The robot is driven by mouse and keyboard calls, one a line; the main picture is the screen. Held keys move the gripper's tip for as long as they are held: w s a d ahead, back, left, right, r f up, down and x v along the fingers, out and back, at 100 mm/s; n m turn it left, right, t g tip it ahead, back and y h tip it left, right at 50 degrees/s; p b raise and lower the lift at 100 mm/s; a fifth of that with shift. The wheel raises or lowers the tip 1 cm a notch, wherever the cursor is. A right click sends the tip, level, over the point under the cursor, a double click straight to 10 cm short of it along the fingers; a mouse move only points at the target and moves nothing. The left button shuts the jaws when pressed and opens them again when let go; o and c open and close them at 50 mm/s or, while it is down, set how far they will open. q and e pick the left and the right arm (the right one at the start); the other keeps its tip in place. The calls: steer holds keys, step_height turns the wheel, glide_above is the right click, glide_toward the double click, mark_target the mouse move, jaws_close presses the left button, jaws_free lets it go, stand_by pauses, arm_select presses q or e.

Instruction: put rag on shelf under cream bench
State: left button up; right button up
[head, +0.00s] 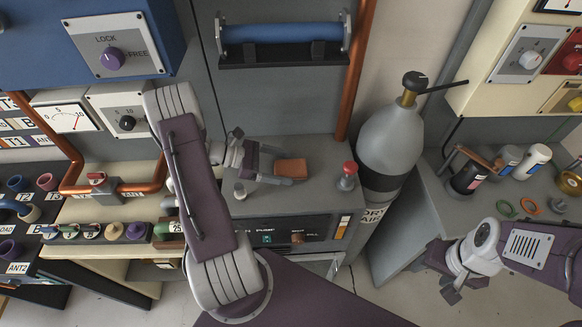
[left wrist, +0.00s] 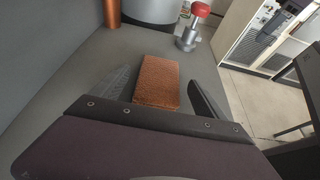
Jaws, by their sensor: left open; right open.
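A flat orange-brown block, which I take as the rag (head: 291,168), lies on the grey pump cabinet top. It also shows in the left wrist view (left wrist: 157,78), between the two dark fingers with gaps at both sides. My left gripper (head: 270,167) is open at the rag's left end; I cannot tell whether the fingers reach its height. The cream bench (head: 110,207) stands at the left, with copper pipe and knobs on it. The space under it is partly visible and dark; its shelf is hard to make out. My right gripper (head: 452,283) is open and empty at the lower right.
A grey gas cylinder (head: 391,140) stands behind to the right. The right grey bench (head: 480,205) holds bottles and rings. Floor shows between the benches.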

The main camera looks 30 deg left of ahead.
mark_target(287, 167)
arm_select(q)
steer(key=shift+w+d+f, duration=0.25)
steer(key=shift+w+d, duration=0.05)
steer(key=shift+d, duration=0.2)
steer(key=shift+w+f, duration=0.1)
steer(key=shift+f, duration=0.05)
steer(key=c, duration=1.6)
steer(key=shift+o, duration=0.2)
step_height(287, 167, up, 10)
steer(key=shift+r, duration=0.1)
